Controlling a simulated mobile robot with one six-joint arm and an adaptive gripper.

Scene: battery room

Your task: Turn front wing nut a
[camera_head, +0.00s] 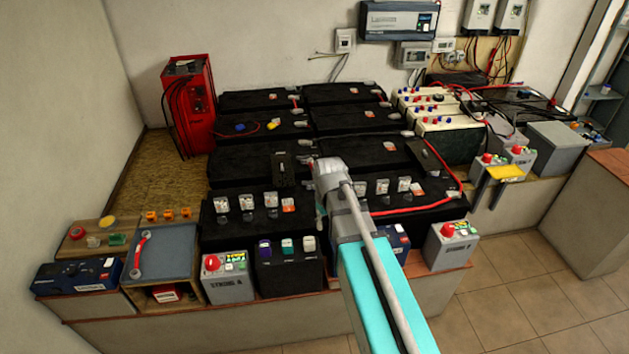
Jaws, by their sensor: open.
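I cannot pick out a wing nut at this size. A grey box marked STRING A (227,282) stands at the front left with a red round knob (212,263) on top. A similar grey box with a red knob (451,246) stands at the front right. Long black batteries with pale and orange terminal fittings (246,203) lie behind them. My arm reaches in from the lower right, over the front batteries. My gripper (314,166) is at its far end, above the middle of the battery rows, small and partly hidden by the wrist. It is open, with nothing seen in it.
A red charger cabinet (188,108) stands at the back left. A grey tray (160,253) with a red wrench (141,255) lies at the front left. A black box (287,268) with coloured caps stands beside STRING A. Red cables (420,209) run along the batteries. The tiled floor at right is clear.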

